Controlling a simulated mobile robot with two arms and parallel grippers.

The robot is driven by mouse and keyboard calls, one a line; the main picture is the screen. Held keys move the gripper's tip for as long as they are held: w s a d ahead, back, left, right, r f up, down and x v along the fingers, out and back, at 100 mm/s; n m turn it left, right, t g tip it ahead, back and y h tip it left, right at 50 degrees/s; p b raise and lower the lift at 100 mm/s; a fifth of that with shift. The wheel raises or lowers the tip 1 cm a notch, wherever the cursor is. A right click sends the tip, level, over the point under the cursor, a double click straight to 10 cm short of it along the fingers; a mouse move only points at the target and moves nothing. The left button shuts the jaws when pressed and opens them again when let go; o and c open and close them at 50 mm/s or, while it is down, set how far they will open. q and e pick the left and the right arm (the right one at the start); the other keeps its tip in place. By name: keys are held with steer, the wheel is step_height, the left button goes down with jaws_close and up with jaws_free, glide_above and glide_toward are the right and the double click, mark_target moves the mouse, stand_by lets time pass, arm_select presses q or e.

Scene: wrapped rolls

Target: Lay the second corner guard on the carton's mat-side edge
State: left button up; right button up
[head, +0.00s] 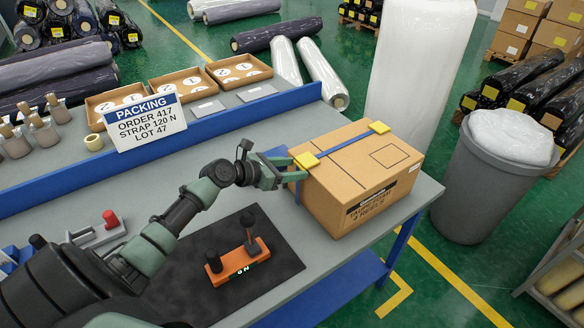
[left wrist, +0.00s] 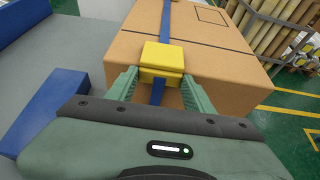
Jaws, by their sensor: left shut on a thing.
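The cardboard carton (head: 352,185) stands on the grey bench with a blue strap (head: 345,145) across its top. One yellow corner guard (head: 378,127) sits on its far top edge at the strap. The second yellow corner guard (head: 306,160) is at the top edge facing the mat, over the strap line; it also shows in the left wrist view (left wrist: 162,57). My left gripper (head: 293,169) is shut on this second guard, one finger on each side. In the wrist view the strap hangs below the guard. Whether the guard is fully seated cannot be told. My right gripper is out of view.
A black mat (head: 190,290) with an orange strapping tool (head: 238,262) lies left of the carton. A packing sign (head: 145,120) and trays (head: 180,83) stand along the blue ledge. A grey bin (head: 480,190) is beyond the bench's right end.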

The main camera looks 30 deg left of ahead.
arm_select(q)
steer(key=shift+f, duration=0.15)
steer(key=o, duration=1.4)
steer(key=b+v, duration=0.1)
steer(key=v, duration=0.7)
